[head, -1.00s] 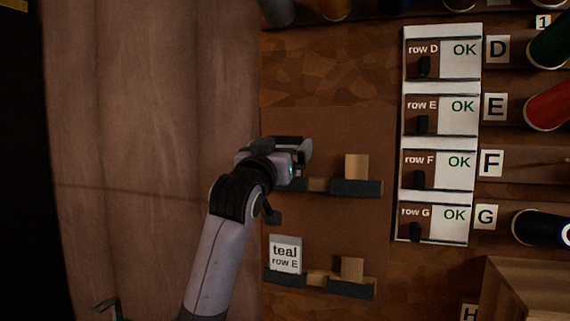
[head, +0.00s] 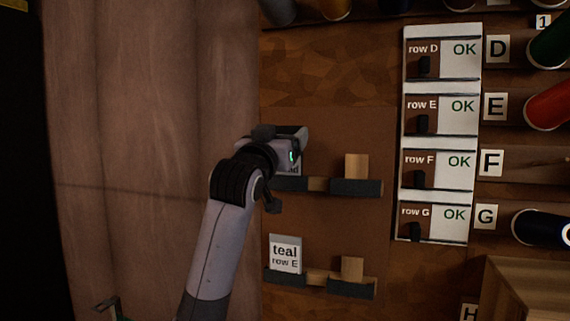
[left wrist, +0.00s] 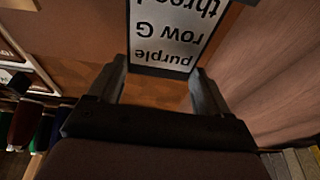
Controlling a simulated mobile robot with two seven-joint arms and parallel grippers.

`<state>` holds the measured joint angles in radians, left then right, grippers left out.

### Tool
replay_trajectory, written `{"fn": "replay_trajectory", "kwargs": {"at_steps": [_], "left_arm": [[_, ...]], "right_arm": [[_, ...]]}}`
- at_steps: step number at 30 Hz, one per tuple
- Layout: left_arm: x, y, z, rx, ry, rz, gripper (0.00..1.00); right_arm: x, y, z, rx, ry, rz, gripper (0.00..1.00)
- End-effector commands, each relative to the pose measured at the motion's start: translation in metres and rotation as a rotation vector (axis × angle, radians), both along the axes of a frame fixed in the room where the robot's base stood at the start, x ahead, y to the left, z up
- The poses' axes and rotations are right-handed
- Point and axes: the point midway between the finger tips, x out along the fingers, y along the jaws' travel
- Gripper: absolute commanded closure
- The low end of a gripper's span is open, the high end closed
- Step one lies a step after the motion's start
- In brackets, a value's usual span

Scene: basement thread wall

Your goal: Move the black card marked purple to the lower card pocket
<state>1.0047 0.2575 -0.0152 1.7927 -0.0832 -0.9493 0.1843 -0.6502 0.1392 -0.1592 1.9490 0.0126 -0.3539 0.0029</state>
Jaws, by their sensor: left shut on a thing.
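The black-edged card marked purple, row G, thread shows upside down in the left wrist view (left wrist: 178,35), its end between my fingers. My left gripper (left wrist: 160,85) is shut on it. In the head view my left gripper (head: 290,137) is at the left of the upper ledge and hides most of the card. Only a white piece of the card (head: 293,170) with the letters "ad" shows, just above the upper left pocket (head: 288,184). The lower ledge has a left pocket (head: 285,278) with the teal row E card (head: 285,254) in it, and a right pocket (head: 350,288).
Wooden blocks stand at the upper right pocket (head: 356,166) and lower right pocket (head: 352,268). A white panel of row switches (head: 442,88) marked OK hangs to the right. Thread spools (head: 548,106) are at the far right. Bare board lies between the ledges.

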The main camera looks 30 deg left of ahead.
Motion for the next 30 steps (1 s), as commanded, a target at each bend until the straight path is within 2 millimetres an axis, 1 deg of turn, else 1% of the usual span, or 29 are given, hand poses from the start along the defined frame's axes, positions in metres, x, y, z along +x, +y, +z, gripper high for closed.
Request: {"fn": "replay_trajectory", "kwargs": {"at_steps": [1, 13, 18, 30], "left_arm": [[0.000, 0.000, 0.004, 0.001, -0.003, 0.000, 0.36], [0.000, 0.000, 0.027, 0.000, -0.002, 0.000, 0.36], [0.000, 0.000, 0.030, -0.001, -0.001, 0.000, 0.36], [0.000, 0.000, 0.030, -0.001, -0.001, 0.000, 0.36]], "right_arm": [[0.000, 0.000, 0.000, 0.000, 0.000, 0.000, 0.19], [0.000, 0.000, 0.000, 0.000, -0.001, 0.000, 0.19], [0.000, 0.000, 0.000, 0.000, -0.001, 0.000, 0.19], [0.000, 0.000, 0.000, -0.001, -0.001, 0.001, 0.19]]}}
